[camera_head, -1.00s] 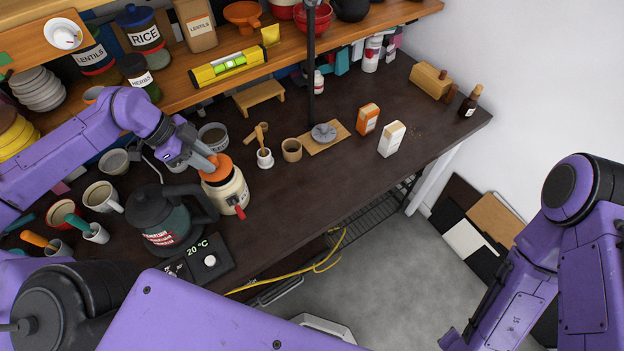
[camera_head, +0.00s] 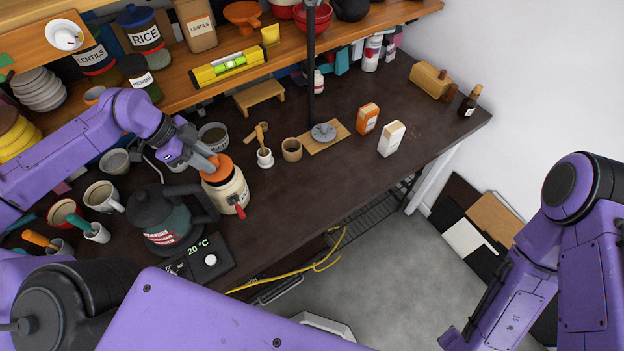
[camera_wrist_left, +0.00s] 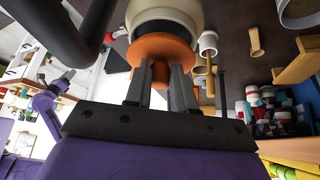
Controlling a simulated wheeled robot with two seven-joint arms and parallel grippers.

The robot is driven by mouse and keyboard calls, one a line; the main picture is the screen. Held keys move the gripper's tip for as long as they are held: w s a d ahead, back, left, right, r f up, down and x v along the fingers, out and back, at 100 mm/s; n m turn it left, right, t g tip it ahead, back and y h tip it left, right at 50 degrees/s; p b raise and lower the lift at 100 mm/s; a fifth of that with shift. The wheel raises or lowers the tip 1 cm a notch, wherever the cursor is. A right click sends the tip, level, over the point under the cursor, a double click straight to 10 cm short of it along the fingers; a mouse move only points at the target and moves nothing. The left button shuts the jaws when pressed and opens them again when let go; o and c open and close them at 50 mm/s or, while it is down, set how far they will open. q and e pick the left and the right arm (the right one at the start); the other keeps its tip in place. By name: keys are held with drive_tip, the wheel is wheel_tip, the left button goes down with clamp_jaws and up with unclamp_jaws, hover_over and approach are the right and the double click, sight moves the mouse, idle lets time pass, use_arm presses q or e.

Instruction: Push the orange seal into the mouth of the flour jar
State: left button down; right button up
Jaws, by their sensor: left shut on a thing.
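The flour jar (camera_head: 231,193) is cream, with a red clip at its front, and stands upright on the dark worktop; it also shows at the top of the left wrist view (camera_wrist_left: 166,10). The orange seal (camera_head: 218,174) is at the jar's mouth; its wide disc (camera_wrist_left: 162,47) faces my gripper in the left wrist view. My left gripper (camera_head: 209,165) is shut on the seal's orange knob, with a finger on each side of it (camera_wrist_left: 160,77). How deep the seal sits in the mouth is hidden. My right arm is at the right, its gripper out of view.
A dark kettle (camera_head: 158,215) stands close to the jar's left. A grey tin (camera_head: 213,135) is behind, and a small white pot (camera_head: 265,158) is to the right. The loaded wooden shelf (camera_head: 190,91) runs along the back. The worktop right of the jar is mostly clear.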

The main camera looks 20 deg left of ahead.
use_arm(q)
drive_tip(key=shift+f+b, duration=0.55)
drive_tip(key=shift+f, duration=0.55)
idle(0.5)
drive_tip(key=c, duration=0.9)
unclamp_jaws()
drive_tip(key=shift+o, duration=0.2)
drive_tip(key=b+v, duration=0.1)
drive_tip(key=v, duration=0.9)
drive_tip(key=shift+r+b, duration=0.3)
drive_tip(key=shift+b, duration=0.1)
drive_tip(key=shift+a, duration=0.1)
